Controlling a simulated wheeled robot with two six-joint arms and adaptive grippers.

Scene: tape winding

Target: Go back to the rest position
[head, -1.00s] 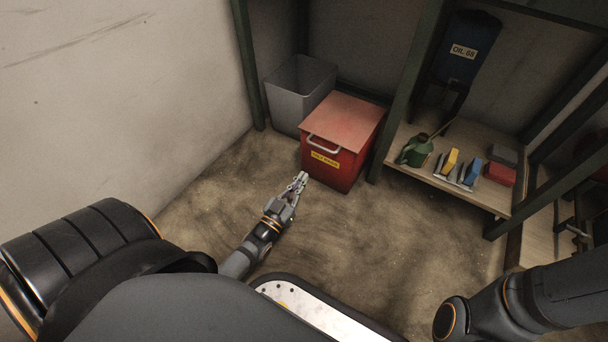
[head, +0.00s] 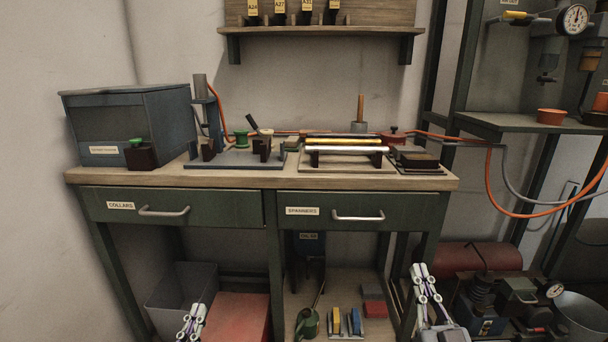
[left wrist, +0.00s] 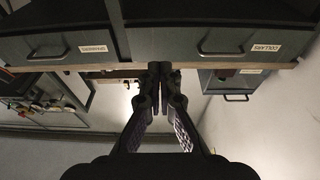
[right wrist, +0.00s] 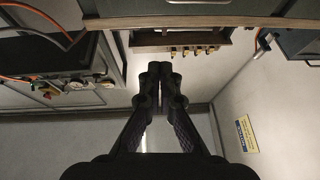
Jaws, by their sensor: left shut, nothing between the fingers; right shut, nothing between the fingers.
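My right gripper (head: 426,283) stands upright near the bench's right front leg in the head view. It is shut and empty, and its fingers meet in the right wrist view (right wrist: 160,72). Both grippers appear below the bench top in the head view and hold nothing.
The workbench (head: 220,178) has a collars drawer (head: 190,208) and a spanners drawer (head: 310,211), both closed. Machinery (head: 500,300) and a bucket (head: 585,312) are at the right.

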